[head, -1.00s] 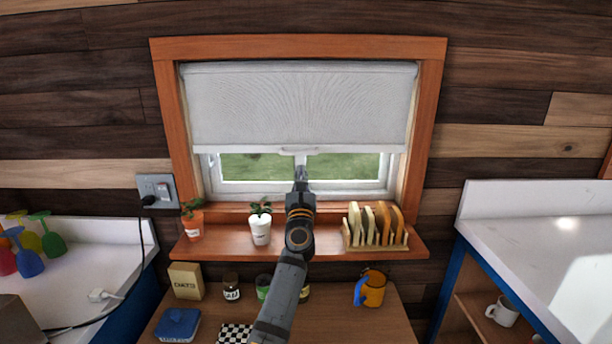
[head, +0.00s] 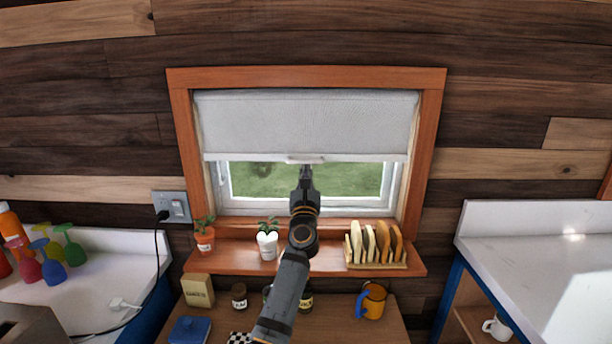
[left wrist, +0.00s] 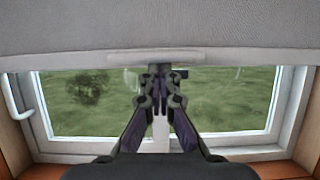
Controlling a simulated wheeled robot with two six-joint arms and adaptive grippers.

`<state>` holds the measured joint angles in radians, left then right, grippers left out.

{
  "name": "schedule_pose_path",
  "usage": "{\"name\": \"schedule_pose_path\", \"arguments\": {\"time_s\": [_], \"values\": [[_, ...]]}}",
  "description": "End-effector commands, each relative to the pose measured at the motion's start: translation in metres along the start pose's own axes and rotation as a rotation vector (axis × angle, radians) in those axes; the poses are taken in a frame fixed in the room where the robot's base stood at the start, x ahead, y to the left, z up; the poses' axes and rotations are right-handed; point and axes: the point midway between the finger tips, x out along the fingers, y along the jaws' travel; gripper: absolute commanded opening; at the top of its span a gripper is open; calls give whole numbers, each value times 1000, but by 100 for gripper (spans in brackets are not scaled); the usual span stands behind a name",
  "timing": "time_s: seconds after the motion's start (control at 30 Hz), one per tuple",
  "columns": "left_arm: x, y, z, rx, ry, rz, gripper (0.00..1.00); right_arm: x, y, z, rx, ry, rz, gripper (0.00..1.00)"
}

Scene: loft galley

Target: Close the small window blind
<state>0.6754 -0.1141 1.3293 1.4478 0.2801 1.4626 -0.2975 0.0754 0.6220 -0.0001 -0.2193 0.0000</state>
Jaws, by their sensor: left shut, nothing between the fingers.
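The small window blind (head: 304,120) is a pale grey roller blind inside a reddish wooden window frame. It hangs part way down, covering the upper part of the window, and green ground shows through the glass (head: 262,180) below it. A light pull tab (head: 305,159) sits at the middle of its bottom edge; it also shows in the left wrist view (left wrist: 168,56). My left gripper (head: 306,170) is shut and empty, its tips just below the pull tab (left wrist: 160,70). I cannot tell whether they touch it. My right gripper is in neither view.
Below the window, a wooden shelf (head: 330,262) bears two potted plants (head: 267,241) and a toast rack (head: 376,248). A table below holds jars and an orange mug (head: 372,302). Counters stand left and right. A window handle (left wrist: 16,98) is at left.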

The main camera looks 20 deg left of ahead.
Motion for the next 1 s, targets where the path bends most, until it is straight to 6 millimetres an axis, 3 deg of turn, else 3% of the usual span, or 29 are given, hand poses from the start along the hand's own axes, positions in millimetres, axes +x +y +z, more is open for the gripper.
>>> {"name": "schedule_pose_path", "arguments": {"time_s": [0.03, 0.2, 0.4, 0.6, 1.0], "values": [[14, 1, 33, -2, -9, 1, 0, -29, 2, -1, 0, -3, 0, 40], [32, 1, 74, -2, -10, 2, 0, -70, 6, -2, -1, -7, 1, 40], [48, 1, 108, -2, -9, 2, 0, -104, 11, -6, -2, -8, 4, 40], [55, 1, 124, -2, -9, 1, 0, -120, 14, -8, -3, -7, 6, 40], [56, 1, 126, -2, -9, 1, 0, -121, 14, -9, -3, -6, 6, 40]]}}
